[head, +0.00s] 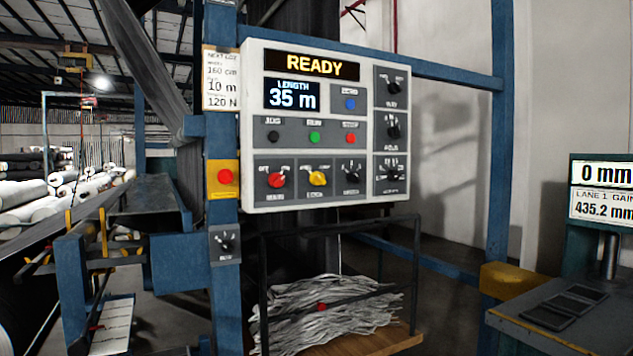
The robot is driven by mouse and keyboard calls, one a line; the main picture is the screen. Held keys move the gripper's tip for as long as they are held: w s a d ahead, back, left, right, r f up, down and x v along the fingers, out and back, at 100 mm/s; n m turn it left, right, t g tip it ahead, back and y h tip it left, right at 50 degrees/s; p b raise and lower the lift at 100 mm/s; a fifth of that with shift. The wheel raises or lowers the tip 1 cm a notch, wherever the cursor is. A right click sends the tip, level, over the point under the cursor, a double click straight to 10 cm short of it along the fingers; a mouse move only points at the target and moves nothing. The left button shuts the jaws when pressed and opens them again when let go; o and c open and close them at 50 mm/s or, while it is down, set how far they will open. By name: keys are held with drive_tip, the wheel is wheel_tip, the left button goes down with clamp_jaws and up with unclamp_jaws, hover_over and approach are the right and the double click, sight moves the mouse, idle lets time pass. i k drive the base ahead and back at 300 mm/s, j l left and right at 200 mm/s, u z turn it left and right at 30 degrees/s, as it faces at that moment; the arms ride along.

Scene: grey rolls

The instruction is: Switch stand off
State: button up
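A light grey control panel (245,120) faces me in the head view, with a lit READY display (309,66) and a length display (292,95) reading 35 m. Its bottom row has a red rotary knob (277,180), a yellow rotary knob (318,178) and a black rotary knob (351,172). The right column has three black knobs: top (393,88), middle (393,127) and bottom (393,172). The labels are too small to tell surely which switch is the stand's. Another black knob (226,244) is on a small grey box below the panel's left side. My gripper is not in view.
Black (273,137), green (314,138), red (350,138) and blue (350,104) buttons sit near the knobs. A red button on a yellow box (223,177) is on the blue post. A railed cart (395,342) stands below; a bench (545,325) is at right.

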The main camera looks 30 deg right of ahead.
sight(275, 179)
drive_tip(key=i+l, duration=0.2)
drive_tip(key=i, duration=0.2)
drive_tip(key=i+l, duration=0.2)
drive_tip(key=i, duration=0.25)
drive_tip(key=i+l, duration=0.25)
drive_tip(key=i, duration=0.15)
drive_tip(key=z, duration=0.05)
